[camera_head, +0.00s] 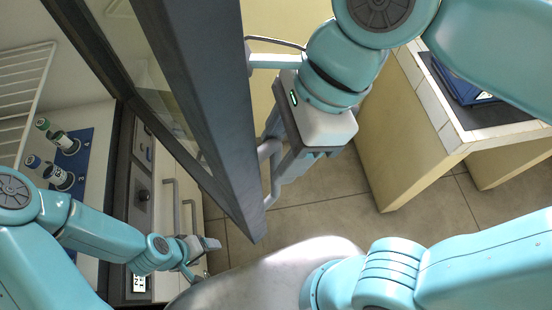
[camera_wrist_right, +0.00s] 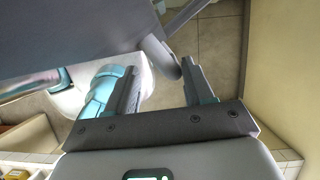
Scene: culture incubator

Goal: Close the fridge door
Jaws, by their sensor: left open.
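The fridge door (camera_head: 222,120), a dark grey frame with a glass pane, stands open in the head view. It also fills the upper left of the right wrist view (camera_wrist_right: 80,35). Its grey bar handle (camera_head: 268,160) is on the side facing my right gripper. My right gripper (camera_head: 285,175) is beside the handle with its fingers apart. In the right wrist view the rounded handle end (camera_wrist_right: 160,57) shows between the fingertips; contact cannot be told. My left gripper (camera_head: 205,255) is open and empty, low near the fridge front.
Inside the fridge are a white wire rack (camera_head: 22,90) and capped bottles (camera_head: 62,140) on a blue mat (camera_head: 75,160). A control panel (camera_head: 142,170) runs along the front. A tiled counter (camera_head: 425,95) with a dark tray stands at right. Tiled floor (camera_head: 330,205) lies between.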

